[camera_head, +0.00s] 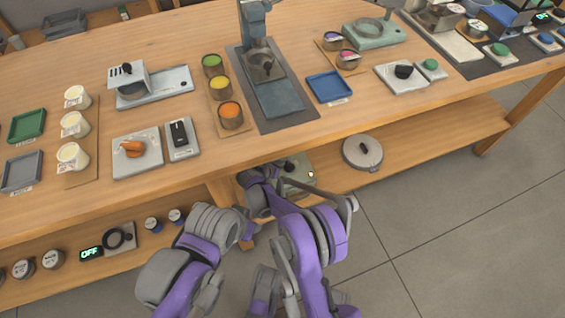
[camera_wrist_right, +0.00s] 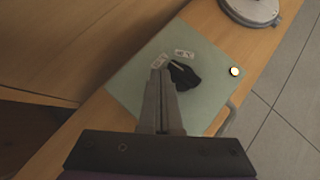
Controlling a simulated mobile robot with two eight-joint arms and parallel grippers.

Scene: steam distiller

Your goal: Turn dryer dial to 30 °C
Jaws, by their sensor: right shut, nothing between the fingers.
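The dryer dial (camera_wrist_right: 184,76) is a black knob on a pale green panel (camera_wrist_right: 205,50) in the right wrist view. Two small white labels (camera_wrist_right: 184,53) lie beside the dial; their text is too small to read. My right gripper (camera_wrist_right: 159,75) is shut and empty, its fingertips just left of the dial; I cannot tell whether they touch it. In the head view the green panel (camera_head: 303,183) sits on the lower shelf, partly hidden by my right arm. My left arm shows at the bottom, but its gripper is not visible.
A white round light or button (camera_wrist_right: 235,71) is on the panel. A round lidded pan (camera_head: 362,152) stands to its right on the shelf. The wooden tabletop (camera_head: 180,45) above holds trays, cups and devices. Shelf space right of the pan is clear.

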